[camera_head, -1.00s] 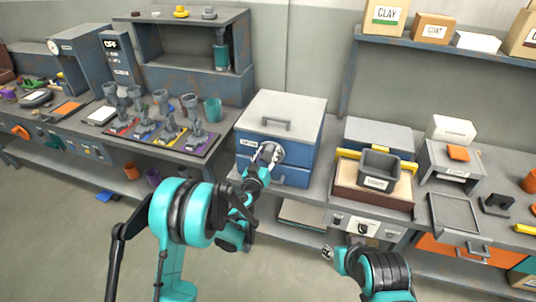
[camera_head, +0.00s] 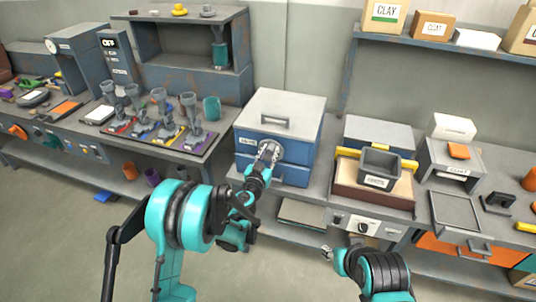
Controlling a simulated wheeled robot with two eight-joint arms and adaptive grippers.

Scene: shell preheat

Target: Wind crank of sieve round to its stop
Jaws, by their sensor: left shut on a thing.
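A blue box with a grey lid (camera_head: 281,107) stands at the middle of the bench, with a small label on its front. I take it to be the sieve, but its label is too small to read. My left gripper (camera_head: 269,152) is at the box's front face, shut on what seems to be the crank; the gripper hides most of that part, so its angle cannot be told. My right gripper (camera_head: 326,253) is low in front of the bench, away from the box; its fingers are too small to read.
To the left is a rack (camera_head: 168,138) of several grey shell-like pieces. To the right, a grey bin (camera_head: 380,165) with yellow bars sits on a brown-sided tray (camera_head: 370,197). An empty grey tray (camera_head: 455,212) lies further right. The floor in front is clear.

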